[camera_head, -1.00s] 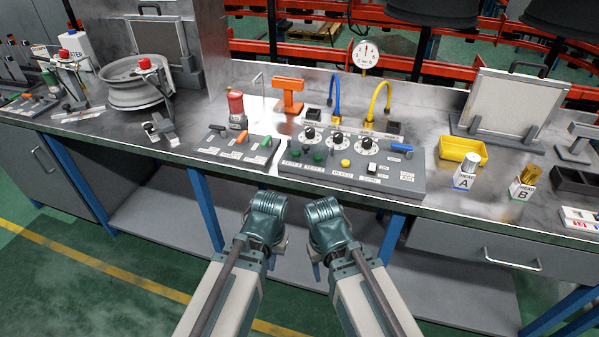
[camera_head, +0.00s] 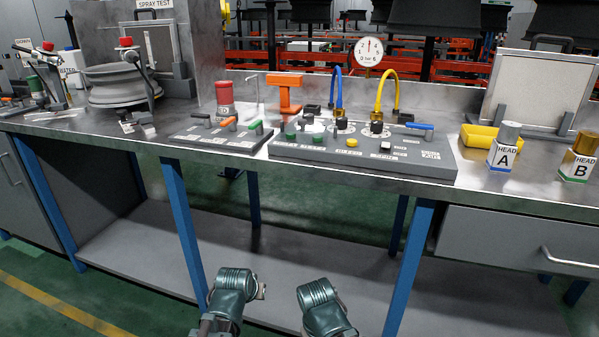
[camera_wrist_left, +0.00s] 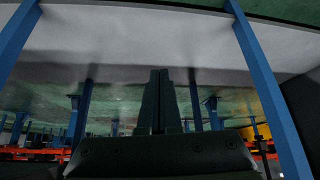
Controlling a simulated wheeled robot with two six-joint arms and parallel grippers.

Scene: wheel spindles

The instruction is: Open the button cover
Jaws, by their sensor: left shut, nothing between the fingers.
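The grey control panel (camera_head: 440,163) on the bench carries dark knobs, green buttons, a yellow button (camera_head: 351,142), a small black-and-white switch (camera_head: 385,147) and a blue lever (camera_head: 419,126). I cannot pick out with certainty which part is the button cover. My left arm's end (camera_head: 233,290) is low in front of the bench, below and apart from the panel. In the left wrist view my left gripper (camera_wrist_left: 159,75) is shut and empty. My right arm's end (camera_head: 322,305) is beside it, also below the panel; its fingers cannot be made out.
A smaller panel (camera_head: 215,140) with black, orange and green levers sits left of the main panel. Behind are a red cylinder (camera_head: 222,92), an orange stand (camera_head: 285,92) and a gauge (camera_head: 369,52). A yellow tray (camera_head: 480,138) is right. Blue legs (camera_head: 181,215) support the bench.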

